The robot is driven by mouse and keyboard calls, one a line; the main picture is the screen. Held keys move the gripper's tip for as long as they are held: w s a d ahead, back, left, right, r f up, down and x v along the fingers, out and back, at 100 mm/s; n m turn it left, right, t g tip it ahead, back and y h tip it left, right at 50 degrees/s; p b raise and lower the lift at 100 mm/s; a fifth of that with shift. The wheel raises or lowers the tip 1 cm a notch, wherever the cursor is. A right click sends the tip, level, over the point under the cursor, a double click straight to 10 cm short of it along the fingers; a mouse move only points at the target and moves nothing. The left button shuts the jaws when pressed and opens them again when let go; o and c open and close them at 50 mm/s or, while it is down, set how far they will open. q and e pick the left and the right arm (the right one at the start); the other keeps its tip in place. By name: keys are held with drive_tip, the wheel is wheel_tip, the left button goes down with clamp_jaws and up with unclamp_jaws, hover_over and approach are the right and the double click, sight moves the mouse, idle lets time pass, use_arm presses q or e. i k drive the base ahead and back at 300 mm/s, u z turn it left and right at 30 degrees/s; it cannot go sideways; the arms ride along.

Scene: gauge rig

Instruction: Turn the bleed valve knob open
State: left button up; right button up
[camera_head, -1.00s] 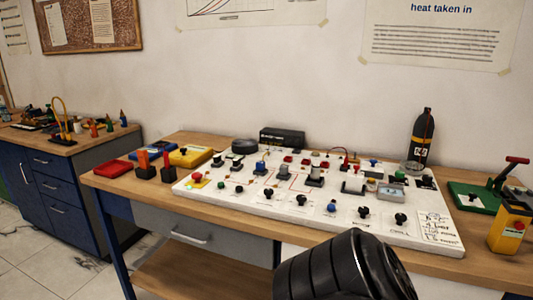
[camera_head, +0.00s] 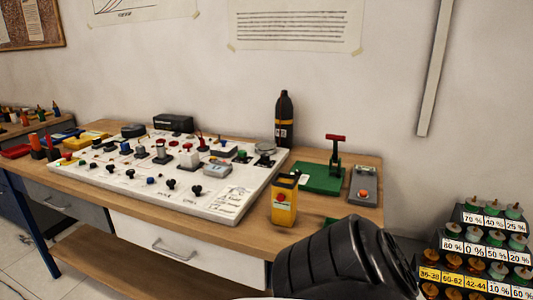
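The white rig board (camera_head: 255,181) lies on the wooden bench, left of centre in the head view. It carries several small knobs and fittings. Along its front are a black knob (camera_head: 196,191), another black knob (camera_head: 171,184) and a small blue knob (camera_head: 150,181). The labels are too small to read, so I cannot tell which knob is the bleed valve or how it is turned. A black ribbed arm part of mine fills the lower middle, in front of the bench. Neither gripper shows in the view.
A yellow box (camera_head: 284,203) stands right of the board. Behind it are a green base with a red-handled lever (camera_head: 336,152), a grey box with an orange button (camera_head: 363,186) and a dark bottle (camera_head: 284,122). A stepped rack of labelled pieces (camera_head: 480,250) stands at the lower right.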

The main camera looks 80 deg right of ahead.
sight(265, 158)
drive_tip(key=k, duration=0.1)
drive_tip(key=z, duration=1.3)
